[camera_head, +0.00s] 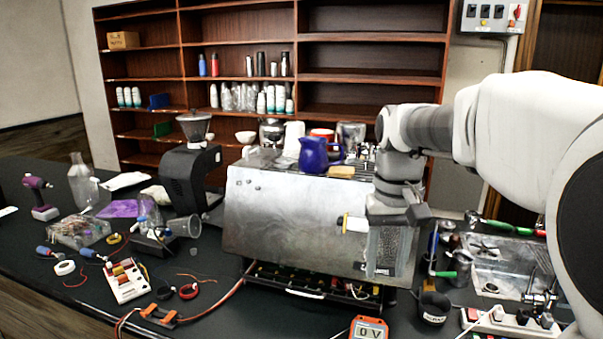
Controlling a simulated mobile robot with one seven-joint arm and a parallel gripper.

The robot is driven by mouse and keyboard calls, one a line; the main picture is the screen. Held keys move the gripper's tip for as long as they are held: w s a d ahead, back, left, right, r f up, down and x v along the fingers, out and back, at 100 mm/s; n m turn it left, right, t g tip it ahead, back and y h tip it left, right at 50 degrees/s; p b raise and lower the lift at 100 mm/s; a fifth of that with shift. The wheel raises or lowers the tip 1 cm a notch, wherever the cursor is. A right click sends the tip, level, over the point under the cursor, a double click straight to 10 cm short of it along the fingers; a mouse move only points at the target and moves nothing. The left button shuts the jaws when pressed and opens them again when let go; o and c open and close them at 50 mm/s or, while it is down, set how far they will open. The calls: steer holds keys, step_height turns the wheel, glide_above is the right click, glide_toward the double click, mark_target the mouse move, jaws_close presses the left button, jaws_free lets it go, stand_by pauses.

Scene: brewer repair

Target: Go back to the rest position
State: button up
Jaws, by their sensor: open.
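My gripper (398,216) hangs at the end of my white and grey arm, in front of the right part of the brewer's metal panel (290,220). Its jaws are open, and I see nothing held between them. A grey, textured patch (389,252) shows just below it on the panel; I cannot tell if it is a reflection or a part. A small yellow and white piece (352,223) is at the panel left of the gripper. The brewer's underside is open, with wiring and parts (310,284) showing below the panel.
A blue pitcher (314,154) and a yellow sponge (341,172) sit on the brewer. A black grinder (188,176) stands left. An orange meter (368,329) reading 0 V lies in front. A sink (495,262) and a power strip (508,322) are at right. Loose wires and tools crowd the left counter.

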steer(key=s+f+t, duration=0.2)
steer(key=s+t, duration=0.3)
steer(key=s, duration=1.2)
steer(key=shift+f+t, duration=0.3)
steer(key=shift+f, duration=0.1)
